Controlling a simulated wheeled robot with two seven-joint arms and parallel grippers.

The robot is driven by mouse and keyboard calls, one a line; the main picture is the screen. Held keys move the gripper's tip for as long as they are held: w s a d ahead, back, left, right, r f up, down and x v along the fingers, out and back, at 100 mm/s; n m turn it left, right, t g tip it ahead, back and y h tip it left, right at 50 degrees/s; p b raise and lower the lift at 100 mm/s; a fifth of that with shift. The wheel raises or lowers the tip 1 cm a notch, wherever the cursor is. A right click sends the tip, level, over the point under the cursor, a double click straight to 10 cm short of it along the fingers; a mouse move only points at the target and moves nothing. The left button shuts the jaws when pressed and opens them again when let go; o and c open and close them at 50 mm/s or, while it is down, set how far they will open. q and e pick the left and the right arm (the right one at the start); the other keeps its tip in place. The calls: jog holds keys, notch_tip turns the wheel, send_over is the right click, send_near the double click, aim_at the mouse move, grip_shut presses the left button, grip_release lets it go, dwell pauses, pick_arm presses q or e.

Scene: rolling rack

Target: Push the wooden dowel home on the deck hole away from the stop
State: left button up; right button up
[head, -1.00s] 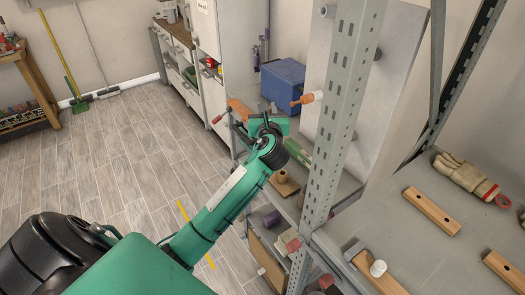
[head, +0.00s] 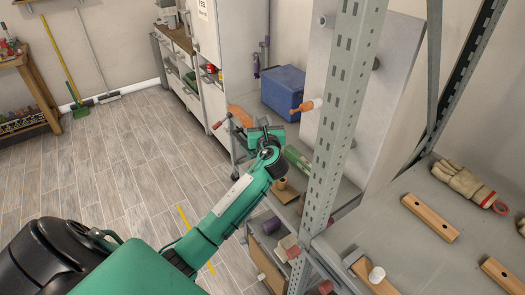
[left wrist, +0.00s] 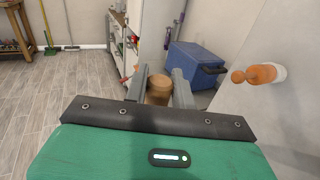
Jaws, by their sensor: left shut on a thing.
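My left gripper (head: 264,134) reaches out over the lower shelf, left of the rack post. In the left wrist view its two grey fingers (left wrist: 159,86) stand either side of a brown, wood-coloured cylinder (left wrist: 158,93), and the gripper is shut on it. Its lower end is hidden behind the gripper's body. On the grey deck (head: 345,232) at the right, a wooden bar (head: 386,288) lies beside a grey block (head: 353,254). A pale short cylinder (head: 377,273) stands upright at the bar. I cannot tell how deep it sits. My right gripper does not show.
The perforated rack post (head: 334,120) stands between my left gripper and the deck. Two more wooden bars (head: 430,215) (head: 507,277) and a work glove (head: 463,183) lie on the deck. An orange-tipped peg (head: 305,105) sticks out from the upright panel. A blue box (head: 283,88) stands behind.

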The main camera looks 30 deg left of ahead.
pick_arm(q)
notch_tip(320, 180, down, 11)
jog(key=shift+f+p, duration=0.15)
jog(key=shift+p, duration=0.4)
jog(key=shift+f+p, duration=0.3)
jog(key=shift+f, duration=0.2)
jog(key=shift+f, duration=0.1)
jog(key=shift+f, duration=0.1)
jog(key=o, duration=1)
jog(key=shift+c, duration=0.2)
jog(key=shift+f, duration=0.1)
